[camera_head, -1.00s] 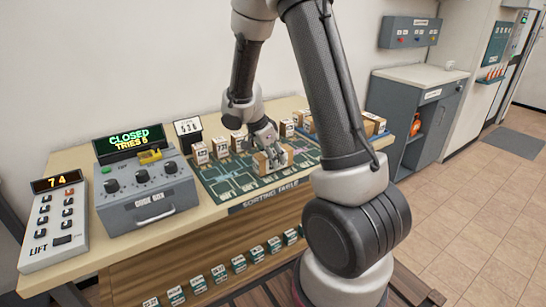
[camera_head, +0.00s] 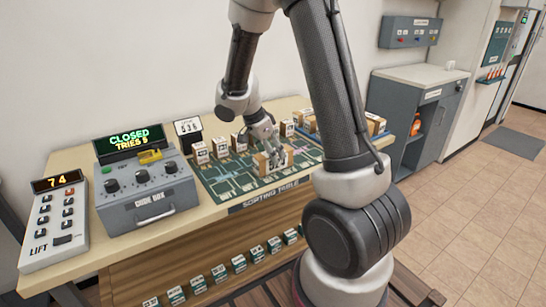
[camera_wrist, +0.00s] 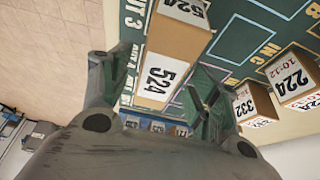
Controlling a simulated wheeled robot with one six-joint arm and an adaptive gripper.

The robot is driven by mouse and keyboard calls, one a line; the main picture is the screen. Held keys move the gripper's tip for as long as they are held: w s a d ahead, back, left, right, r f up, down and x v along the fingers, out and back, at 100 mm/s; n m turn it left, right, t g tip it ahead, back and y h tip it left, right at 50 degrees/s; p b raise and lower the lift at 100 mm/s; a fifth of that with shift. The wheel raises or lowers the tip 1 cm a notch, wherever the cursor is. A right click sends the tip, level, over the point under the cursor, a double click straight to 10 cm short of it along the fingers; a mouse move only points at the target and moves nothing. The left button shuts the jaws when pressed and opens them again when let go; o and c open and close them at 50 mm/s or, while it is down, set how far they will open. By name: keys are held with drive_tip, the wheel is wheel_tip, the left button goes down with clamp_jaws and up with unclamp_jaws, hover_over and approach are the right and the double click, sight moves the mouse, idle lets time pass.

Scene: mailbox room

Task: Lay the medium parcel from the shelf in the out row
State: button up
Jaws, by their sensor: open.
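A tan parcel (camera_wrist: 172,42) with white 524 labels lies on the green sorting mat (camera_head: 218,186); by its size it may be the medium parcel. It also shows in the head view (camera_head: 263,164) near the mat's front edge. My gripper (camera_head: 273,154) is just above this parcel, pointing down. In the wrist view my gripper (camera_wrist: 168,75) is open, with its fingers apart on either side of the parcel's near end. I cannot tell whether either finger touches it. The fingers hide part of the parcel in the head view.
Several upright numbered parcels (camera_head: 200,152) stand along the mat's back edge. The code box (camera_head: 148,191) and lift panel (camera_head: 54,225) are at the table's left. More parcels (camera_head: 375,124) lie beyond my arm at right. The mat's left part is bare.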

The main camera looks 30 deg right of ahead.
drive_tip(key=v, duration=0.9)
drive_tip(key=shift+r, duration=0.15)
drive_tip(key=s+r+n+t+y, duration=0.2)
drive_tip(key=s+r+n, duration=0.3)
drive_tip(key=s+n, duration=0.3)
drive_tip(key=s+r+n+t+y, duration=0.2)
drive_tip(key=s+r+n, duration=0.3)
drive_tip(key=s+n, duration=0.4)
drive_tip(key=s, duration=0.6)
drive_tip(key=shift+s+a+r+n+y, duration=0.25)
drive_tip(key=shift+a+r+n+y, duration=0.05)
drive_tip(key=shift+a+r, duration=0.05)
